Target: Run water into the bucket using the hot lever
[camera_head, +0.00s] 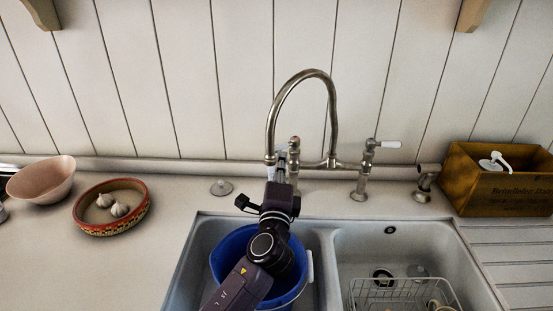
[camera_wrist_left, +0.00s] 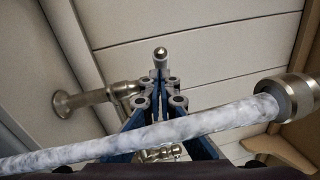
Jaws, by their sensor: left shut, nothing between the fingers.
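A blue bucket (camera_head: 226,249) stands in the left basin of the sink, partly hidden behind my left arm. The tall curved metal faucet (camera_head: 302,74) arches above it, its spout end (camera_head: 270,159) near my gripper. In the wrist view a stream of water (camera_wrist_left: 190,128) runs from the spout nozzle (camera_wrist_left: 290,96) across in front of my fingers. The left tap (camera_head: 294,150), with a reddish top, is partly hidden by my left gripper (camera_head: 281,168). That gripper is shut and empty, close to the tap; I cannot tell if they touch. The right tap has a white lever (camera_head: 390,144) pointing right.
The right basin holds a wire dish rack (camera_head: 400,292). A wooden crate (camera_head: 510,195) stands right of the sink. A pink bowl (camera_head: 40,180) and a patterned dish (camera_head: 92,224) with garlic are on the left counter.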

